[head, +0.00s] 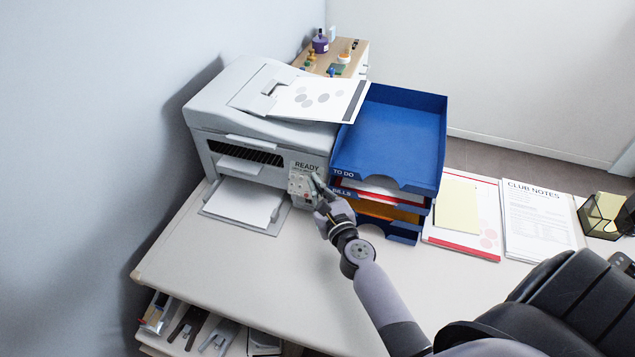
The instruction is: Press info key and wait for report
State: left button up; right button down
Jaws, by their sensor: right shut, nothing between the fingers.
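A light grey printer (225,108) stands at the back left of the desk. Its small front panel (303,184) has several keys, and the text above them reads READY. White paper (240,201) lies in the printer's output tray, and a sheet with grey dots (312,98) lies on its top. My right gripper (316,181) is shut and empty, with its fingertips at the right part of the panel. I cannot tell which key the tips are over or whether they touch it; the gripper hides part of the panel. My left gripper is not in view.
Blue stacked trays (392,125) labelled TO DO and BILLS stand close to the right of the printer and gripper. Papers, including CLUB NOTES (537,217), lie further right. A black chair (560,300) fills the lower right. The desk front (230,275) is clear.

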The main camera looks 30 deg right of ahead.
jog(key=shift+w+d+f, duration=0.1)
jog(key=shift+w+d, duration=0.1)
jog(key=shift+d, duration=0.05)
dwell(0.7)
jog(key=shift+a, duration=0.1)
jog(key=shift+s+a+r, duration=0.3)
jog(key=shift+s+a, duration=0.15)
jog(key=shift+s, duration=0.05)
jog(key=shift+a, duration=0.1)
